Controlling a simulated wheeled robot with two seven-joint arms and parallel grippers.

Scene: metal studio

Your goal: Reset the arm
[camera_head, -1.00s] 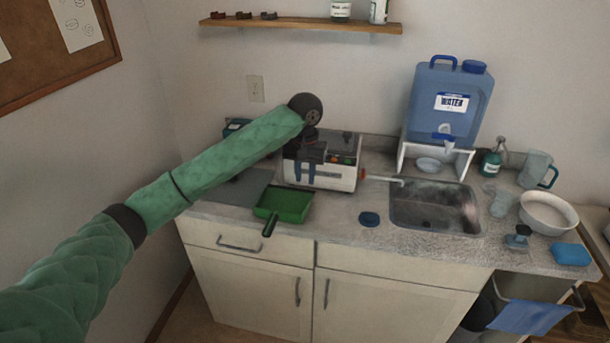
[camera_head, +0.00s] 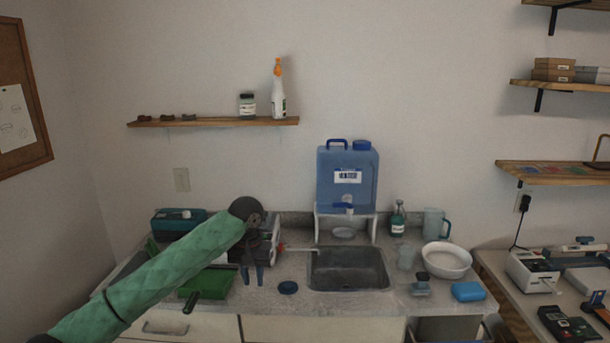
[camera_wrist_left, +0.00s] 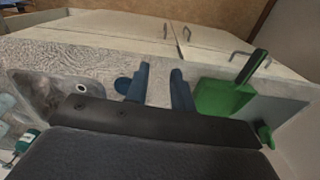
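My left arm comes in from the lower left of the head view in a green padded sleeve. Its gripper (camera_head: 252,274) points down over the counter, between the green tray and the round blue item. In the left wrist view the two blue fingers (camera_wrist_left: 160,88) stand apart with nothing between them, so the gripper is open and empty. My right gripper is in neither view.
A wooden shelf (camera_head: 215,122) hangs above. A side table stands right.

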